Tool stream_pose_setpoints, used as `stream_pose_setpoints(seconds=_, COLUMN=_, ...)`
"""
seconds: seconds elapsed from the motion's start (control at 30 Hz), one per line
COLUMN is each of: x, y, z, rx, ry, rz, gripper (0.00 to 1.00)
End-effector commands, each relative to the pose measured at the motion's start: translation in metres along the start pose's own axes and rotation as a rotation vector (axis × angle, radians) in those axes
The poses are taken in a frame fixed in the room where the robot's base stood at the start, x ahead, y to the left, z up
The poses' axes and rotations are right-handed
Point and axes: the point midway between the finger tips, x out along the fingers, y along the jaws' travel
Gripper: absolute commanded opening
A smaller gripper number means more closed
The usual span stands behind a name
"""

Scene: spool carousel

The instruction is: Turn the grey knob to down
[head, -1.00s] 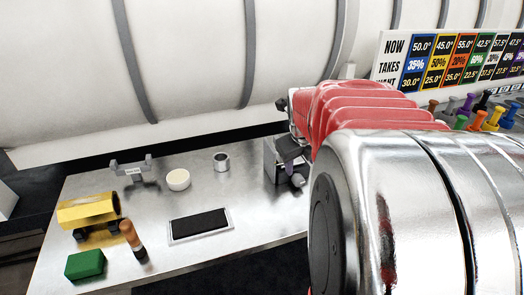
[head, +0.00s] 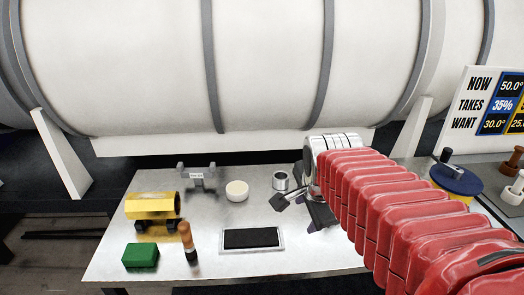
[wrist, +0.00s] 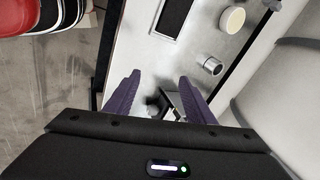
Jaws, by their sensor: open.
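I cannot make out a grey knob in either current view. My gripper (wrist: 159,77) is open, its two purple fingers spread apart over the metal bench (wrist: 143,45). A small dark object (wrist: 155,103) and a silvery block (wrist: 176,101) show between and beyond the fingers; I cannot tell what they are, and nothing is clearly held. In the head view my gripper (head: 318,212) is partly hidden by my red-sleeved arm, near the right side of the bench. A blue disc with a dark upright peg (head: 456,180) stands farther right.
The bench (head: 215,215) holds a yellow cylinder (head: 150,205), green block (head: 140,255), brown-topped stick (head: 187,240), grey bracket (head: 197,177), white round piece (head: 237,190), metal cup (head: 281,180) and black pad (head: 250,238). A sign (head: 490,103) stands at right. A large white tank fills the back.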

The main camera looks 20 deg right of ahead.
Motion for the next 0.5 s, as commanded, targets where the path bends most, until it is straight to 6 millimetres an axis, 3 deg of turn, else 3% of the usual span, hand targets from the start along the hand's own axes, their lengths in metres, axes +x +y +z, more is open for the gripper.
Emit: stream_pose_setpoints(seconds=0.5, x=-0.030, y=0.041, z=0.081, rx=-0.949, ry=-0.082, rz=-0.085, gripper=0.49)
